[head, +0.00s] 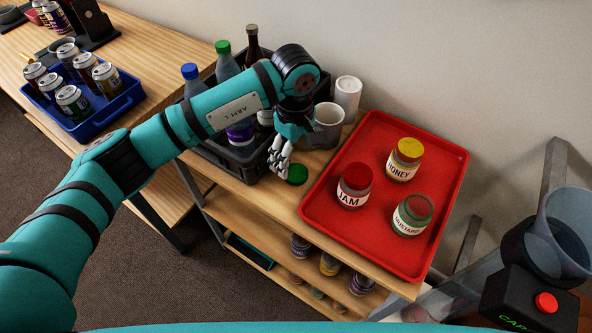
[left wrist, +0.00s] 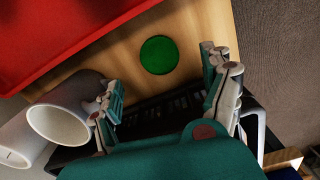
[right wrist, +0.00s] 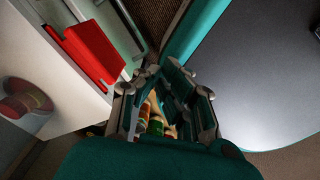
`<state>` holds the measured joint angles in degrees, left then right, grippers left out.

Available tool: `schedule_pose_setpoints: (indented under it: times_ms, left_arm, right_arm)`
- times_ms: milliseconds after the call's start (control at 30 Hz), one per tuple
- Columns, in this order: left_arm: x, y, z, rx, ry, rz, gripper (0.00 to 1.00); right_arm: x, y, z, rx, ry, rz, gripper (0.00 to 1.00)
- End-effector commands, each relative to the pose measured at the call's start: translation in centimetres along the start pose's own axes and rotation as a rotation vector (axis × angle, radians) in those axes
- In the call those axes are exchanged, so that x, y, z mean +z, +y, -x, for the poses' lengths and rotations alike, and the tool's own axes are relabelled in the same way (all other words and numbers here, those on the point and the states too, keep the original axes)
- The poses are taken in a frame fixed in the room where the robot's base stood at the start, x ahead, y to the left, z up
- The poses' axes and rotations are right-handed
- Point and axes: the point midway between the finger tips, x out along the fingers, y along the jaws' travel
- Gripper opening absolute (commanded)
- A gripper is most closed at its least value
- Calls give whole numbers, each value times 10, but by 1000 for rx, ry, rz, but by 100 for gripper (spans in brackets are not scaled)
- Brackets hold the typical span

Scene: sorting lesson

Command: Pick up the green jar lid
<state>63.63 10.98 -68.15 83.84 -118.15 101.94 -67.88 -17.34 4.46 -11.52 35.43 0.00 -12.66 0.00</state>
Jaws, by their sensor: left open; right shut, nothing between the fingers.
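The green jar lid (head: 297,174) lies flat on the wooden shelf top, between the black crate and the red tray. In the left wrist view the lid (left wrist: 158,55) shows whole as a green disc beyond my fingertips. My left gripper (head: 279,164) is above the wood just left of the lid, fingers pointing down. In the left wrist view my left gripper (left wrist: 163,80) is open, with nothing between its fingers. My right gripper (right wrist: 163,75) shows only in the right wrist view, shut and empty, away from the lid.
A red tray (head: 328,202) holds jam, honey and mustard jars to the right of the lid. A black crate (head: 239,165) with bottles stands at the left. White cups (head: 327,122) stand close behind my left gripper. A blue tray (head: 98,124) of cans is further left.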

Motion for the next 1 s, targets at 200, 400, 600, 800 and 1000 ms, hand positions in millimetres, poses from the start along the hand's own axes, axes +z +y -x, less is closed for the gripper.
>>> schedule_pose_setpoints:
  times_ms: [200,400,600,800,1000]
  left_arm:
    - [1,-1,-28,-5,-3,0,81]
    - [1,0,-54,-1,-2,0,81]
    - [1,0,-58,0,-1,-1,81]
    - [0,0,-58,0,-1,-1,67]
    - [0,0,-58,0,-1,0,41]
  right_arm:
    - [-3,4,4,4,4,1,0]
    - [-3,4,6,5,5,1,0]
    - [-4,4,6,5,5,1,0]
    - [-4,4,6,5,6,1,0]
    - [-4,4,6,5,6,0,0]
